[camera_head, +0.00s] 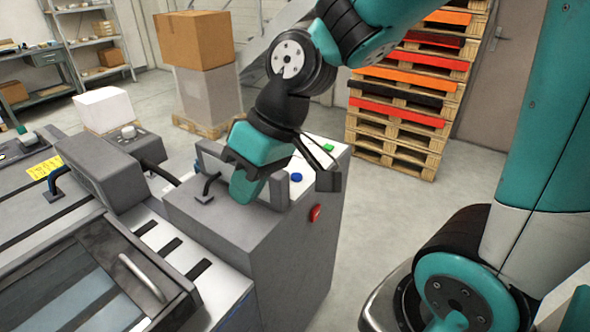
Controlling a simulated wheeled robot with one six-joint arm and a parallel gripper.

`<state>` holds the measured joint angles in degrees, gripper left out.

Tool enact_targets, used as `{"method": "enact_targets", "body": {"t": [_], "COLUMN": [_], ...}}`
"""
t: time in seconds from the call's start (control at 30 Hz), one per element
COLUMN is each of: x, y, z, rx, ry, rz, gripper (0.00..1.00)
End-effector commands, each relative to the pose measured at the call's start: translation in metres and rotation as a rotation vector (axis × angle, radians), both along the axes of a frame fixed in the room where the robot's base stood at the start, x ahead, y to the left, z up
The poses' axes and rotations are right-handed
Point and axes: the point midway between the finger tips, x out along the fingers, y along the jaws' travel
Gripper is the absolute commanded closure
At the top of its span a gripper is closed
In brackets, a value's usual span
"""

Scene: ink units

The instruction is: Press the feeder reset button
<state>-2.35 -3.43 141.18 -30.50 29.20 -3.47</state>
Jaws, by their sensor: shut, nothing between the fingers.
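A grey machine cabinet (270,275) with a pale top panel stands in the middle of the view. A round blue button (296,177) and a green button (328,147) sit on the pale panel. A red button (315,213) is on the cabinet's right side face. No label that I can read tells which one is the feeder reset button. My gripper (328,180) is shut and empty, with its black fingers over the right edge of the cabinet top, to the right of the blue button and above the red one. I cannot tell whether it touches anything.
Metal machine beds with a handled glass cover (95,270) lie at left. A cardboard box (193,38) on a grey bin stands behind. Stacked pallets (405,110) stand at back right. Floor right of the cabinet is clear up to my base.

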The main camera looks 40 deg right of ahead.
Motion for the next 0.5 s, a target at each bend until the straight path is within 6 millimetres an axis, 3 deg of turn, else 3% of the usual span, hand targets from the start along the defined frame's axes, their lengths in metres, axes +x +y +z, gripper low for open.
{"method": "enact_targets", "body": {"t": [0.03,0.1,0.2,0.33,0.5], "x": [0.033,0.075,0.124,0.163,0.182], "y": [-0.016,-0.042,-0.089,-0.153,-0.211], "z": [0.006,0.002,-0.012,-0.033,-0.057], "rx": [0.033,0.081,0.136,0.181,0.206], "ry": [-0.006,-0.039,-0.093,-0.161,-0.224], "rz": [-0.086,-0.200,-0.361,-0.547,-0.708], "gripper": [1.00,1.00,1.00,1.00,1.00]}}
